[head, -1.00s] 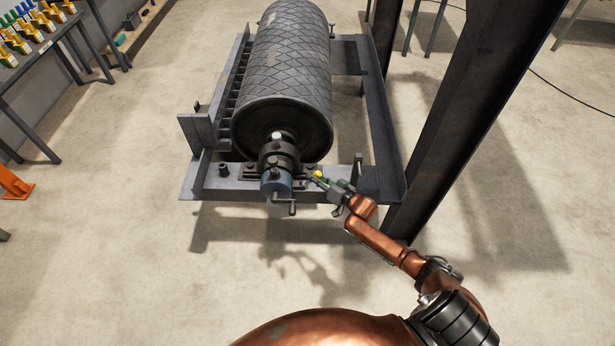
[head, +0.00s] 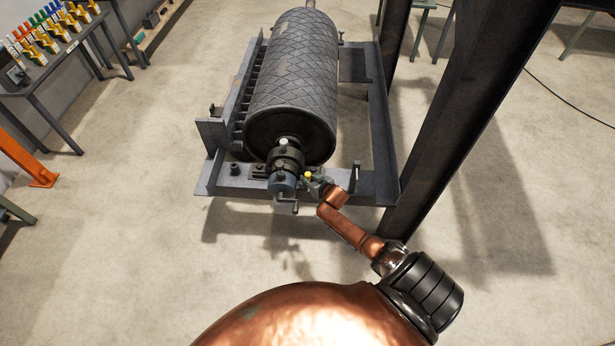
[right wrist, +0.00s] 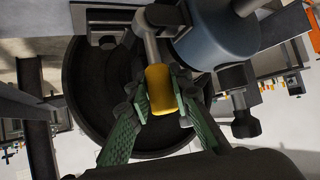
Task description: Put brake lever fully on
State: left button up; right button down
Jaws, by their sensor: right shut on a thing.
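The brake lever (right wrist: 161,90) has a yellow grip on a grey rod. In the head view its yellow end (head: 308,176) shows small, just right of the blue housing (head: 283,184) at the front of the pulley (head: 292,75). The blue housing is also large at the top of the right wrist view (right wrist: 215,35). My right gripper (right wrist: 162,100) has its green fingers on both sides of the yellow grip and is shut on it. In the head view this gripper (head: 312,181) is small and partly hidden by my arm. My left gripper is not in view.
A grey steel frame (head: 378,185) surrounds the pulley. A dark steel post (head: 450,130) stands close to the right of my right arm. A crank handle (head: 292,207) hangs below the blue housing. A bench (head: 60,62) with colored parts is at far left. The front floor is clear.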

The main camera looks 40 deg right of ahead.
jog(key=shift+a, duration=0.1)
dwell(0.5)
jog(key=c, duration=1.7)
grip_release()
jog(key=shift+w, duration=0.1)
jog(key=v, duration=1.2)
